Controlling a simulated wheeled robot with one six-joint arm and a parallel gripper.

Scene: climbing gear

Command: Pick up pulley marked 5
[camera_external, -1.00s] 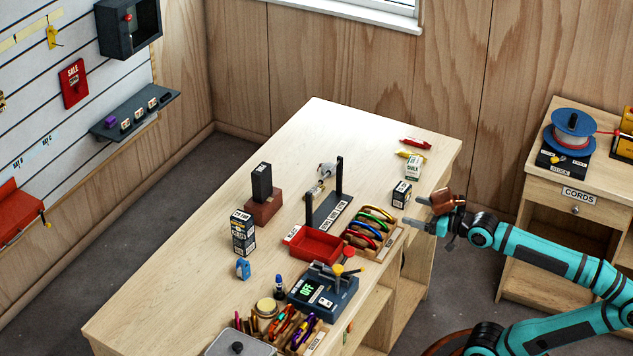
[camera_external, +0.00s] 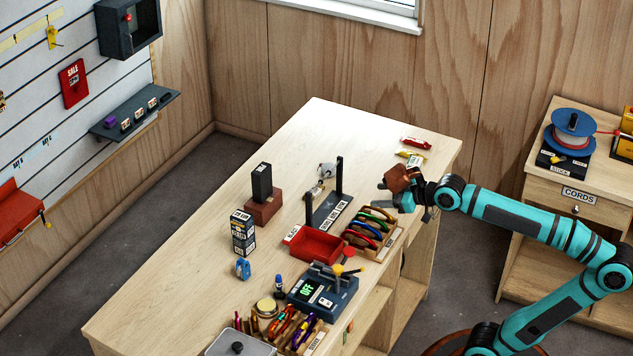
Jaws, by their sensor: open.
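My gripper (camera_external: 396,195) is open above the right side of the table, just behind the rack of coloured carabiners (camera_external: 370,226). No number 5 can be read on anything. A small blue pulley-like piece (camera_external: 242,269) stands on the table's left part, well away from my gripper. Silver metal pieces (camera_external: 326,171) are at the black-post stand (camera_external: 338,190); I cannot tell whether one is a pulley. A purple piece (camera_external: 109,121) sits on the dark wall shelf (camera_external: 150,111), too small to identify.
A red tray (camera_external: 317,245), a scale reading OFF (camera_external: 322,290) and a black-and-white box (camera_external: 243,233) stand on the table (camera_external: 170,295). A dark block on a brown base (camera_external: 262,208) stands behind. Red and yellow packets lie at the far right.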

